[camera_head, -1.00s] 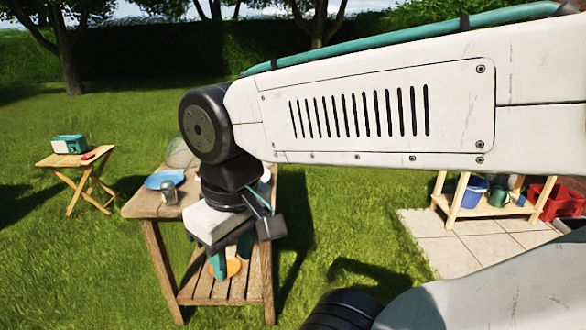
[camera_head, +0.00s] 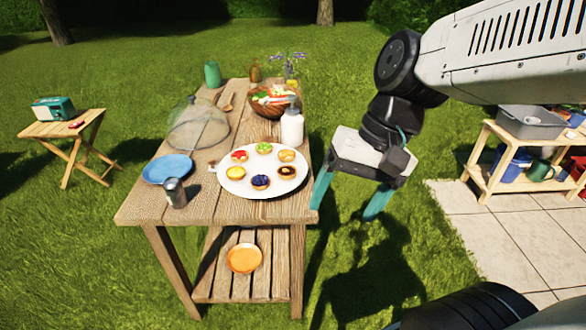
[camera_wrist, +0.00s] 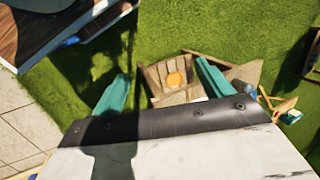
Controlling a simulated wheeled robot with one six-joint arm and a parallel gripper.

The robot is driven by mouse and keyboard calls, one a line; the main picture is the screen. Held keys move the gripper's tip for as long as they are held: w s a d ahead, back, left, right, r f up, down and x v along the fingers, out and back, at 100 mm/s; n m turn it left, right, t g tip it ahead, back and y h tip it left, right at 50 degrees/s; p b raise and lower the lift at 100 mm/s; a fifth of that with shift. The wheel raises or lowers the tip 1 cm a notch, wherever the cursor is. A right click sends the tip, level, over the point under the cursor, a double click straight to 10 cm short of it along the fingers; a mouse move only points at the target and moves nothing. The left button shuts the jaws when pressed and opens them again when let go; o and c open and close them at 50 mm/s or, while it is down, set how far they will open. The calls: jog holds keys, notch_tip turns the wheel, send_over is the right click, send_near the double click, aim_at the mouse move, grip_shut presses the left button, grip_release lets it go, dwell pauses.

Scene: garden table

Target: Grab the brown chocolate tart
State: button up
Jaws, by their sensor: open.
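The brown chocolate tart (camera_head: 287,172) sits at the right side of a round white plate (camera_head: 240,190) on the wooden table (camera_head: 190,212). Several other tarts share the plate, among them a dark blue berry tart (camera_head: 260,182), a red one (camera_head: 240,156) and a green one (camera_head: 264,148). My gripper (camera_head: 343,211) hangs to the right of the table's front right corner, apart from the tart. Its teal fingers are spread with nothing between them. In the wrist view my gripper (camera_wrist: 162,70) is also open, and I cannot make out the tart there.
A white bottle (camera_head: 291,128) and a salad bowl (camera_head: 270,104) stand behind the plate. An orange plate (camera_head: 244,258) lies on the lower shelf.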

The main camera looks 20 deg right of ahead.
jog(key=w+a+f+m+y, duration=0.2)
jog(key=w+a+m+y, duration=0.15)
jog(key=w, duration=0.25)
jog(key=m+t+y, duration=0.2)
jog(key=m+t, duration=0.8)
jog(key=m, duration=1.1)
send_near(293, 171)
jog(key=w+a, duration=0.1)
jog(key=a, duration=0.1)
jog(key=shift+h, duration=0.25)
jog(key=x, duration=0.8)
jog(key=shift+w+d+f, duration=0.15)
jog(key=shift+d+f, duration=0.1)
jog(key=c, duration=1.1)
